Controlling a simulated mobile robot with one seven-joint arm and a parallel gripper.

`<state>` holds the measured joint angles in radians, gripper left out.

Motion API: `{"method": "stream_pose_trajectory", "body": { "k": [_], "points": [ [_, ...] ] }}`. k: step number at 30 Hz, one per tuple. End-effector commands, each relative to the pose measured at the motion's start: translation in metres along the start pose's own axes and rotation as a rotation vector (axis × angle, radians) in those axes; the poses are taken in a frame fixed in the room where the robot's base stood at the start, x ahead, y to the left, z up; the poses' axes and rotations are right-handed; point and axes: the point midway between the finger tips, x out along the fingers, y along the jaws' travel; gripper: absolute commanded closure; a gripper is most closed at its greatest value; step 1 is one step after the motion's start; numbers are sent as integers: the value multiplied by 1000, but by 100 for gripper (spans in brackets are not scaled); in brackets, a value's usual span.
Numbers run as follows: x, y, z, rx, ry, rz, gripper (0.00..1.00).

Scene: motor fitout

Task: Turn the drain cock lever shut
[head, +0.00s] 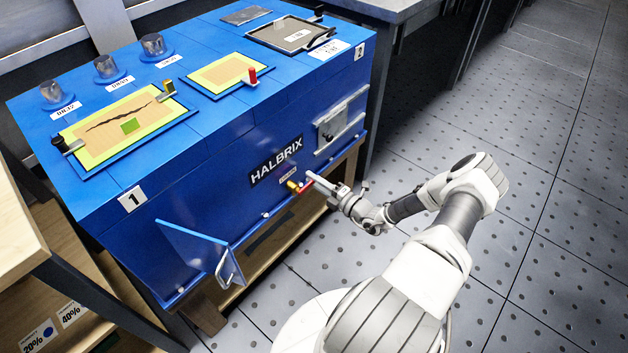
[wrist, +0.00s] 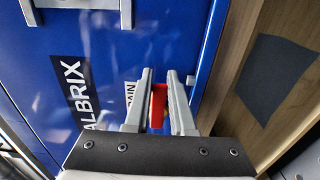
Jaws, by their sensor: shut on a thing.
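The drain cock sits low on the front of the blue HALBRIX housing, under the nameplate. Its brass body (head: 293,187) shows in the head view, with the red lever (head: 318,181) to its right. My gripper (head: 334,191) is at the lever. In the wrist view the red lever (wrist: 158,105) lies between the two grey fingers of my gripper (wrist: 160,80), which are shut on it. The fingers partly hide the lever and the small drain label, and the brass body is not visible in the wrist view. I cannot tell the lever's exact angle.
A blue flap (head: 195,245) stands open from the front, left of the cock. A grey latch plate (head: 333,122) is on the front to the right. The housing (head: 240,150) rests on a wooden stand. The grey floor (head: 530,200) to the right is clear.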

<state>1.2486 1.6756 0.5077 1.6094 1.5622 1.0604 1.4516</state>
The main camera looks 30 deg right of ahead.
Motion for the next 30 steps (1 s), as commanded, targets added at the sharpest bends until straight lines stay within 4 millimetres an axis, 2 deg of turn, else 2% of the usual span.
{"method": "stream_pose_trajectory", "body": {
  "k": [4, 5, 9, 20, 25, 30],
  "points": [
    [-1, -2, 0, 2, -1, -4, 100],
    [-1, -2, 0, 2, -1, -4, 72],
    [-1, -1, 0, 1, -1, -2, 48],
    [-4, 0, 0, 0, -2, -1, 48],
    [-28, 2, 0, 1, -3, -3, 48],
    [-69, 2, 1, 0, -4, -3, 48]
  ]
}}
